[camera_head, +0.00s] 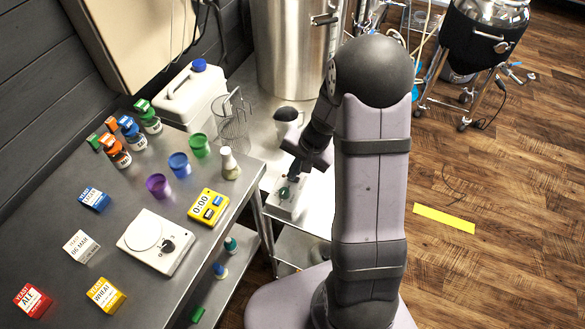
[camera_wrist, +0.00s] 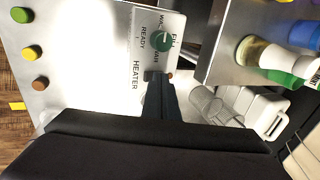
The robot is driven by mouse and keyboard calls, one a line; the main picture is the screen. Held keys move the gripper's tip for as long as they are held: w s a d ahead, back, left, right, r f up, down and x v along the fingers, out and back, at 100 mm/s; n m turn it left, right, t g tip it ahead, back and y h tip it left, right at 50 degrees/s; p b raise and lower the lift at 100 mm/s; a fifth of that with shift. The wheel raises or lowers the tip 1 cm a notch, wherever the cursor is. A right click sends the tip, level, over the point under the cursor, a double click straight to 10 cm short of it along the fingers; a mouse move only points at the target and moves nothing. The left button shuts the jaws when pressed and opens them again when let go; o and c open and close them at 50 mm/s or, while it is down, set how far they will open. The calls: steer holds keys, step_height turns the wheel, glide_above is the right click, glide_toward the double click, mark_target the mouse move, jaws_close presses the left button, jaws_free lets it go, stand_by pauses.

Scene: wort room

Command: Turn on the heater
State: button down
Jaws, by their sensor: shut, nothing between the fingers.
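The heater's control panel (camera_wrist: 146,92) is pale and carries the label HEATER and the words READY and FILL, with other lettering partly hidden. A round green knob (camera_wrist: 162,45) with a light mark sits on it. A small orange spot (camera_wrist: 170,74) shows by my fingertips. My gripper (camera_wrist: 157,76) is shut and empty, its tips just below the knob in the wrist view; I cannot tell whether they touch the panel. In the head view my gripper (camera_head: 291,178) is over the small panel (camera_head: 282,209), close to the green knob (camera_head: 284,192).
Green, yellow and brown buttons (camera_wrist: 29,53) are on a pale surface at the left of the wrist view. The steel table (camera_head: 125,205) at left holds a scale (camera_head: 155,242), a yellow timer (camera_head: 208,206), cups and bottles. A large steel vessel (camera_head: 292,50) stands behind my gripper.

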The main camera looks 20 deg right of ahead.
step_height(320, 180, up, 14)
steer(key=shift+w+a+f, duration=0.15)
steer(key=shift+w+f, duration=0.05)
steer(key=shift+f, duration=0.05)
stand_by(0.3)
steer(key=s+d+f+n+g+h, duration=0.15)
steer(key=s+f+n, duration=0.3)
steer(key=s, duration=0.55)
steer(key=s+a+n+g+h, duration=0.1)
steer(key=s+a+n, duration=0.3)
steer(key=s+a, duration=0.2)
steer(key=shift+s+a+r, duration=0.2)
steer(key=shift+s+r, duration=0.25)
steer(key=shift+s, duration=0.6)
